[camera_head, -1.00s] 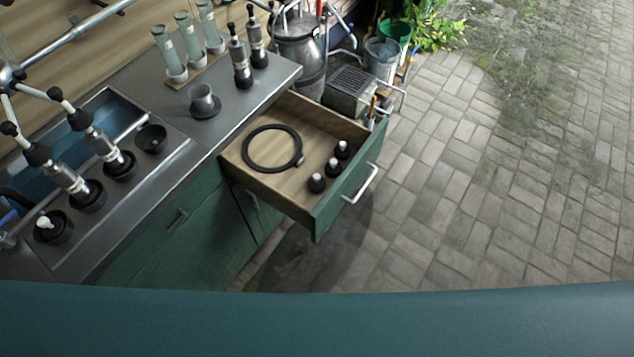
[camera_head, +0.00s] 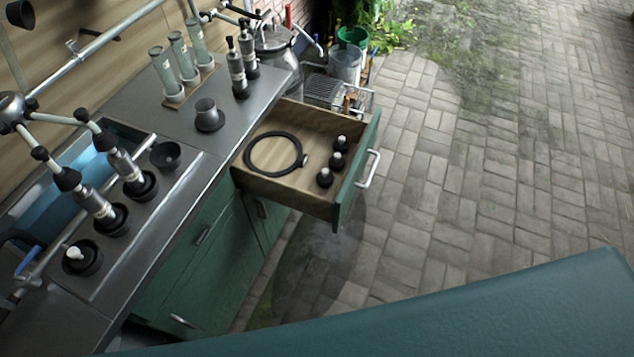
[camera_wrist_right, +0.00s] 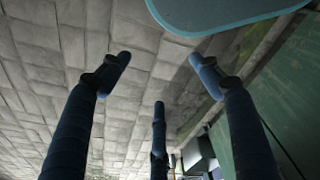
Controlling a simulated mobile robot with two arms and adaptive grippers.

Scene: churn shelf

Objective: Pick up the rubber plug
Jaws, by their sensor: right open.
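A similar white-topped black piece (camera_head: 82,259) sits in a round holder on the counter at the lower left. I cannot tell which is the rubber plug. My right gripper (camera_wrist_right: 158,85) shows in the right wrist view, its fingers spread and empty over paving. No plug shows in that view. Neither gripper shows in the head view.
The green-fronted drawer (camera_head: 352,178) is pulled out and also holds a black ring hose (camera_head: 252,153). The steel counter (camera_head: 225,135) bears a dark cup (camera_head: 207,115) and several milking cups. A metal can (camera_head: 275,45) stands behind. The paved floor (camera_head: 450,190) to the right is clear.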

